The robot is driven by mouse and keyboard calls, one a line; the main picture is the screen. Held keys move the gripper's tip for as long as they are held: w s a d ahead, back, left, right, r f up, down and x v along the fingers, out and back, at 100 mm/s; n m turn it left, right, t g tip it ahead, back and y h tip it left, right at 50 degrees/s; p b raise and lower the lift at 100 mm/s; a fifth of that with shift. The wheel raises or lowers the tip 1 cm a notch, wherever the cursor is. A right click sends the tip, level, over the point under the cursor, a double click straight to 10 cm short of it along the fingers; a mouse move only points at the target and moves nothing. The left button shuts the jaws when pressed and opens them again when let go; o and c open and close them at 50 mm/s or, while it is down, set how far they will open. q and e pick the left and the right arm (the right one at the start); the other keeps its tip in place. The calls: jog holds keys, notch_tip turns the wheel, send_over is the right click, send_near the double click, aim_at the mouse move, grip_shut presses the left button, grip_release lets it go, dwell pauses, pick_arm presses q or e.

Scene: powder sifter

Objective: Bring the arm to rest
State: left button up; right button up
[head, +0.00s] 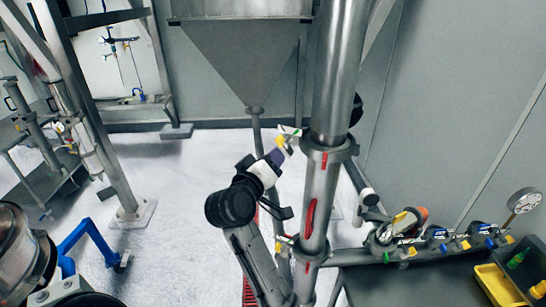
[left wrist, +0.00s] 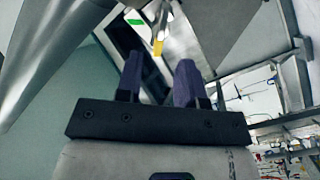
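My left arm rises from the lower middle of the head view, in front of the floor and close beside the thick steel pipe (head: 324,180). Its left gripper (head: 279,155) points up and right, near a small yellow-handled fitting (head: 285,141) on the pipe's left side. In the left wrist view the two purple fingers of the left gripper (left wrist: 158,82) stand apart with nothing between them. The yellow handle (left wrist: 158,46) shows beyond the fingertips; I cannot tell exactly how far. I cannot make out my right gripper in either view.
A steel hopper (head: 243,58) hangs at the top middle. A valve manifold (head: 430,244) with coloured handles and a gauge (head: 523,201) is at the right, near a yellow tray (head: 497,286). A blue frame (head: 90,240) stands at lower left. The pale floor (head: 165,215) left of the arm is open.

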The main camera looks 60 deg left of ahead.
dwell(0.5)
pick_arm(q)
jog(key=w+d+m+t+h+p, duration=0.1)
jog(key=w+d+m+h, duration=0.6)
jog(key=d, duration=0.4)
jog(key=s+d+f+m+g+h+p, duration=0.25)
jog(key=d+f+m, duration=0.45)
jog(key=d+f, duration=0.35)
jog(key=s+d+f+m+g+h+p, duration=0.1)
jog(key=s+d+f+g, duration=0.15)
jog(key=f, duration=0.35)
jog(key=s+d+f+m+g+p, duration=0.1)
jog(key=s+d+f+m+g, duration=0.1)
jog(key=s+f, duration=0.25)
jog(key=s+f+g+p, duration=0.1)
jog(key=s+f+g, duration=0.1)
jog(key=s+f, duration=0.3)
jog(key=s+d+f+g+p, duration=0.1)
jog(key=s+f+g, duration=0.2)
jog(key=s, duration=0.7)
notch_tip(320, 180, down, 2)
jog(key=shift+m, duration=0.4)
